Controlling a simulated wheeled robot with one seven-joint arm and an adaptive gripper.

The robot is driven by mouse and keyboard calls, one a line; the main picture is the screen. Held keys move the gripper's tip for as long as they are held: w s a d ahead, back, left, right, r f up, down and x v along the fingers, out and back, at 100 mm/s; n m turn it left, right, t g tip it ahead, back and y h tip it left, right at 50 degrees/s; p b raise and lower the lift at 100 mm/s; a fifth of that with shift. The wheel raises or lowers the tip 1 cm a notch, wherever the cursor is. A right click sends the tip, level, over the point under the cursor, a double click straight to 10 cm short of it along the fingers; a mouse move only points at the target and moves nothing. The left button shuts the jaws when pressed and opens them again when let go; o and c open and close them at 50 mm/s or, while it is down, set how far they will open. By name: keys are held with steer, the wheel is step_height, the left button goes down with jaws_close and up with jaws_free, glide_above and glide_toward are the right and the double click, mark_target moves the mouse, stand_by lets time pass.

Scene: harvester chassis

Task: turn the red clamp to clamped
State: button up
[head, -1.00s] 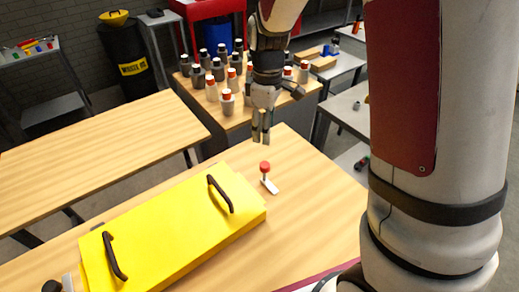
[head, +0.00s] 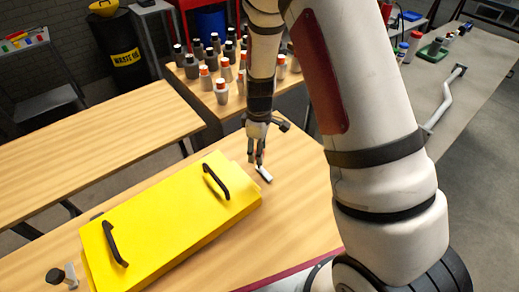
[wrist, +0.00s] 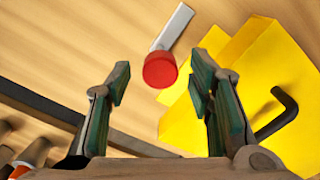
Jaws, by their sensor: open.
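The red clamp shows in the wrist view as a round red knob (wrist: 160,70) with a flat metal plate (wrist: 172,27) running from it. The knob lies ahead of my gripper (wrist: 160,88), between its two spread fingers and nearer the right one. The fingers are open and empty; I cannot tell whether either touches the knob. In the head view my gripper (head: 256,160) points down over the clamp. Only the pale plate (head: 264,174) shows there, and the knob is hidden behind the fingers. The clamp sits on the wooden table beside the yellow panel (head: 165,222).
A dark clamp (head: 56,276) stands at the panel's far left end. Several bottles (head: 221,92) stand on the table behind. Bare wood (head: 300,190) lies right of the clamp.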

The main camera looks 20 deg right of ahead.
steer(key=shift+f, duration=0.2)
jaws_close()
